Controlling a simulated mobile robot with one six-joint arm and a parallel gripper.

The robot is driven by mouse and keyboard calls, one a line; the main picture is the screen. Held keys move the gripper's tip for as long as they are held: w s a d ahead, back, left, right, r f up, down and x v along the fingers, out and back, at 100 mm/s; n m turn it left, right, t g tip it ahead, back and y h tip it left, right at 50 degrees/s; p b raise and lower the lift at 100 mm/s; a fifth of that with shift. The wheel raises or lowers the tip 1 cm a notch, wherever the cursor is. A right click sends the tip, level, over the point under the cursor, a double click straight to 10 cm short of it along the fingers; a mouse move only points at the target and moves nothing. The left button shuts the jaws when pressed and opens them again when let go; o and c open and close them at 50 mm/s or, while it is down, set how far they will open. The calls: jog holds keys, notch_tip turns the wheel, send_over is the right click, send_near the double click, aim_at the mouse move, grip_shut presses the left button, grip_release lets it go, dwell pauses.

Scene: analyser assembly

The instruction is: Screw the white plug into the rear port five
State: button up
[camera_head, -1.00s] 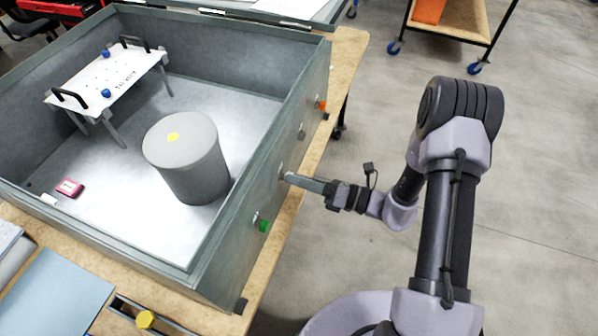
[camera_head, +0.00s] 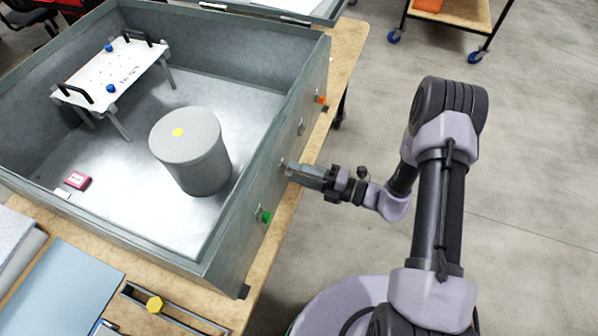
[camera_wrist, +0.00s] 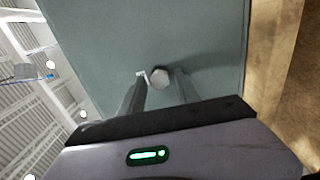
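In the wrist view, the white plug (camera_wrist: 159,77) shows as a pale hexagonal head against the grey-green outer wall of the case. My gripper (camera_wrist: 161,76) is open, with one finger on each side of the plug and a small gap visible, at least on the right. In the head view, my gripper (camera_head: 289,170) points left at the case wall (camera_head: 240,232), its tips at or very near the wall between the green plug (camera_head: 265,217) and a small pale fitting (camera_head: 300,128). The plug is not clear there. The port behind it is hidden, and how deep the plug sits cannot be told.
The open case holds a grey cylinder (camera_head: 192,155) and a white stand (camera_head: 115,75). An orange plug (camera_head: 321,100) is farther along the same wall. A yellow-topped part (camera_head: 154,305) lies at the wooden table's near edge. The floor right of my arm is clear.

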jog(key=n+b, duration=1.6)
jog(key=n, duration=0.8)
jog(key=shift+s+r, duration=0.1)
jog(key=shift+r, duration=0.05)
jog(key=shift+c, duration=0.5)
grip_shut()
